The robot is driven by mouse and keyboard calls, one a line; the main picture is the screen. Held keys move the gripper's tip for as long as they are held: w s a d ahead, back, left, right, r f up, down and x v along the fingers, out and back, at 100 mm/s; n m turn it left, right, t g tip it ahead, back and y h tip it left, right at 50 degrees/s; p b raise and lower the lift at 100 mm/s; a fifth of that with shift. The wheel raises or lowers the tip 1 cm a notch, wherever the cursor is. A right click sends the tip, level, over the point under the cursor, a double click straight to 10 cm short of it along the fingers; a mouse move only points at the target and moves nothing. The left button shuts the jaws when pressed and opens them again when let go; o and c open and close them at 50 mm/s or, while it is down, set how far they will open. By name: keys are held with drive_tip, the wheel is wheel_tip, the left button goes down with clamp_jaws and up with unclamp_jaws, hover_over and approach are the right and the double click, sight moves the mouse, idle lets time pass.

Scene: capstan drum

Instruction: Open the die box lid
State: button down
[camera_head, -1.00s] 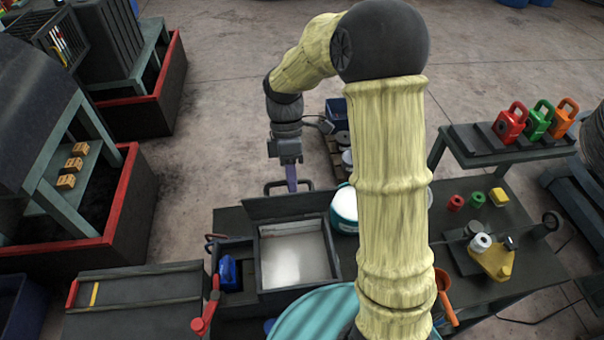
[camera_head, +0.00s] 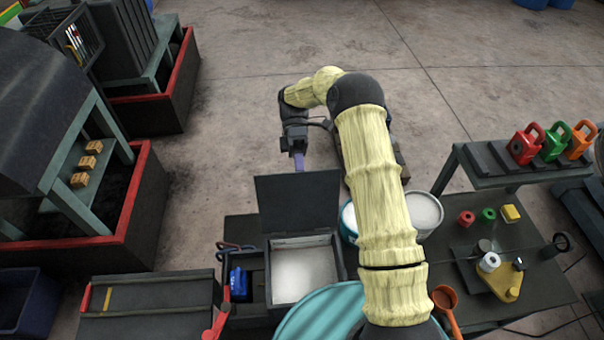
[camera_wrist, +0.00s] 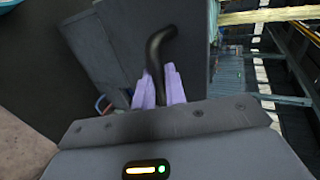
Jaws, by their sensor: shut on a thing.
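The die box (camera_head: 340,268) is a dark box with a pale, whitish inside, at the lower middle of the head view. Its dark lid (camera_head: 298,203) stands raised along the far side, and the inside is exposed. My gripper (camera_head: 298,162) is at the lid's top edge, on the far side. In the wrist view my purple fingers (camera_wrist: 159,88) are shut on the black bent handle (camera_wrist: 157,50) of the lid. The lid's grey panel (camera_wrist: 185,55) is right behind the handle. The handle is hidden in the head view.
A blue item (camera_head: 238,283) sits in a side tray left of the box. A white-filled bucket (camera_head: 424,210) and a teal drum (camera_head: 320,315) stand close by. A red-handled lever (camera_head: 215,328) is at the front left. Open floor lies beyond the lid.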

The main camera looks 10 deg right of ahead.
drive_tip(key=shift+w+f, duration=0.1)
drive_tip(key=shift+f, duration=0.45)
drive_tip(key=c, duration=1.7)
unclamp_jaws()
drive_tip(key=shift+w, duration=0.1)
drive_tip(key=shift+o, duration=1.2)
drive_tip(key=shift+w+f, duration=0.15)
drive_tip(key=shift+w, duration=0.3)
drive_tip(key=shift+s, duration=0.15)
drive_tip(key=shift+r, duration=0.3)
